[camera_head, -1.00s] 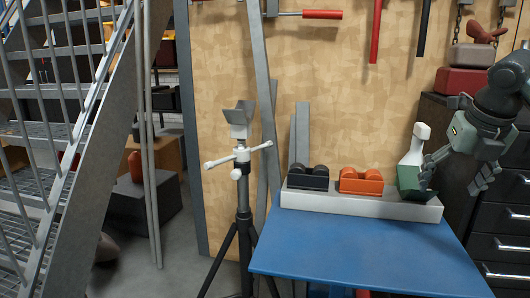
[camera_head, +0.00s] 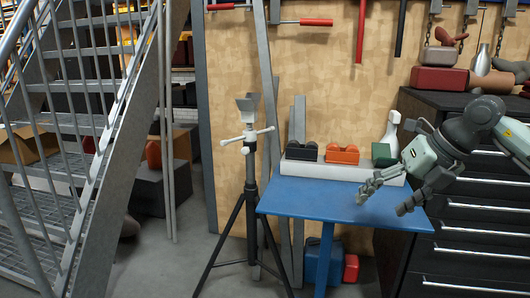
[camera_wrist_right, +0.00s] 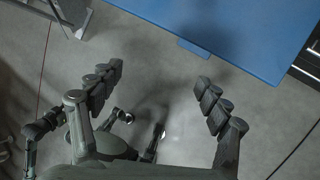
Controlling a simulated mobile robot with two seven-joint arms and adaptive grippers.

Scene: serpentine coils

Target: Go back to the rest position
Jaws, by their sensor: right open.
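My right gripper (camera_head: 383,196) is open and empty in the head view. It hangs in front of and above the right part of the blue table (camera_head: 300,197), apart from the things on it. In the right wrist view its two fingers (camera_wrist_right: 158,92) are spread wide, with only grey floor between them and the blue table edge (camera_wrist_right: 245,30) beyond. My left gripper does not show in the head view.
A pale tray (camera_head: 325,171) on the table holds a black block (camera_head: 301,152), an orange block (camera_head: 342,154) and a green block (camera_head: 381,154). A white bottle (camera_head: 391,133) stands behind. A tripod stand (camera_head: 250,150) is left, metal stairs (camera_head: 110,130) further left, a dark drawer cabinet (camera_head: 470,235) right.

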